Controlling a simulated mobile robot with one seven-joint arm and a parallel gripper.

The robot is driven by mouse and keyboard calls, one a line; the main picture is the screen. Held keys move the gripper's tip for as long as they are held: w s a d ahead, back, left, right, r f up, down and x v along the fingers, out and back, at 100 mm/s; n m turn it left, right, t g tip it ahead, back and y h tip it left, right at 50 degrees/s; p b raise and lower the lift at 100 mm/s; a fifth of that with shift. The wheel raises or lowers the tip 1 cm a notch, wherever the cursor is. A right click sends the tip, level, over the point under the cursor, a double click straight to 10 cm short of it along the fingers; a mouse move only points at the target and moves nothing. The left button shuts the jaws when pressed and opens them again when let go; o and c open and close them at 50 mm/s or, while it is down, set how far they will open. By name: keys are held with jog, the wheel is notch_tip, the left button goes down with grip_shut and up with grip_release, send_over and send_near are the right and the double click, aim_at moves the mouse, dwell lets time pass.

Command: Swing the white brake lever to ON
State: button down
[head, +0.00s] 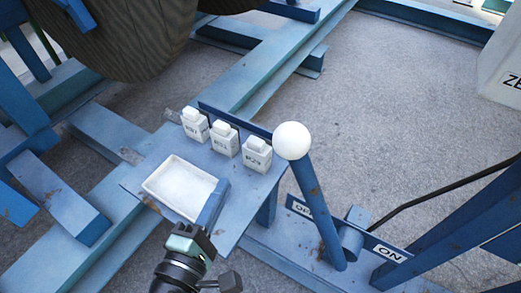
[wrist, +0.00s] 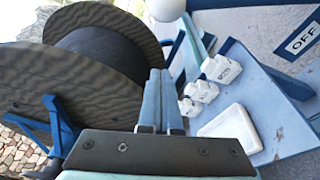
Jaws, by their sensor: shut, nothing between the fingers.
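The brake lever has a white ball knob (head: 292,140) on a blue, rust-spotted shaft (head: 318,205). It leans toward the upper left in the head view, its shaft beside the OFF label (head: 303,209). The ON label (head: 388,253) lies to the right of the pivot. The knob also shows at the top of the wrist view (wrist: 166,9), with the OFF label (wrist: 303,38) at the right. My gripper (head: 220,184) is shut and empty, over the tray's right edge, left of and apart from the knob. Its fingers also show in the wrist view (wrist: 160,76).
A black cable (head: 440,190) runs right of the lever. Blue frame beams surround the area; concrete floor lies beyond.

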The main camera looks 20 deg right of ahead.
jog(key=w+d+p, duration=0.3)
jog(key=w+d, duration=0.3)
jog(key=d, duration=0.4)
jog(key=shift+w+r+p, duration=0.15)
jog(key=shift+r+p, duration=0.05)
jog(key=shift+p, duration=0.1)
jog(key=shift+r, duration=0.1)
